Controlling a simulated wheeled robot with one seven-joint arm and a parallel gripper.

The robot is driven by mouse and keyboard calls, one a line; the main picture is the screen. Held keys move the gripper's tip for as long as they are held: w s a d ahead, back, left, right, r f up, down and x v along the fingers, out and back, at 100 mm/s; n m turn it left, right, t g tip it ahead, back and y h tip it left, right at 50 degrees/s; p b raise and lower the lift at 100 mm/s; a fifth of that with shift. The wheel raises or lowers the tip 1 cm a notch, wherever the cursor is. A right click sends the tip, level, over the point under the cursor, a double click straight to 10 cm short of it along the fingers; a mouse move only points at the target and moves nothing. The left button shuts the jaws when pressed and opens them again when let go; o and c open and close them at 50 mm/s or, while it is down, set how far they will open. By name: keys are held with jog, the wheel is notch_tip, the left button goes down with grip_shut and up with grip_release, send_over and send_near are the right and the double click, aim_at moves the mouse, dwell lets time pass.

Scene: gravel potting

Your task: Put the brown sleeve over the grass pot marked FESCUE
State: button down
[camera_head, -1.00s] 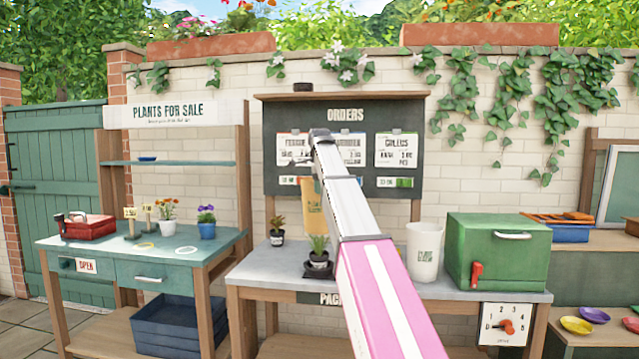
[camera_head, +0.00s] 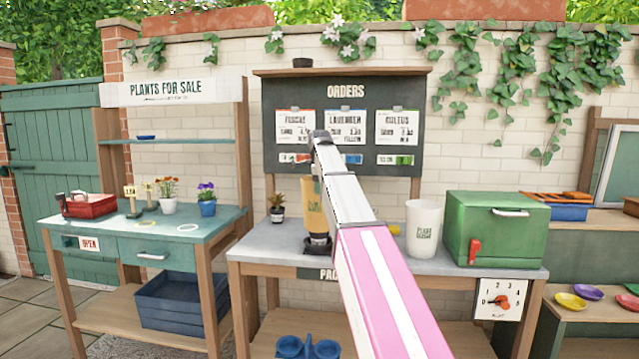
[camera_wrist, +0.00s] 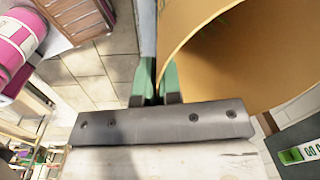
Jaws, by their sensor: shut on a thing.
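The brown sleeve (camera_head: 315,208) is upright over the black base (camera_head: 318,246) on the grey-topped bench, partly covered by my arm. It also fills the upper right of the wrist view (camera_wrist: 235,55) as a curved wall with an open rim. My gripper (camera_wrist: 157,80) is shut on the sleeve's wall near that rim, with green fingertips on either side. In the head view my arm hides the gripper. The grass of the pot is now hidden behind or inside the sleeve. I cannot tell whether the sleeve is around the pot, and no FESCUE mark is readable on it.
A small dark potted plant (camera_head: 277,208) stands left of the sleeve. A white container (camera_head: 423,228) and a green box (camera_head: 495,230) with a red handle stand to the right. The orders board (camera_head: 345,125) is behind. Bare bench top (camera_head: 255,268) shows at left.

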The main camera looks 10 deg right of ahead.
jog(key=shift+f, duration=2.1)
jog(key=c, duration=1.2)
grip_release()
jog(key=r, duration=1)
jog(key=shift+s+r, duration=0.35)
jog(key=shift+s, duration=0.05)
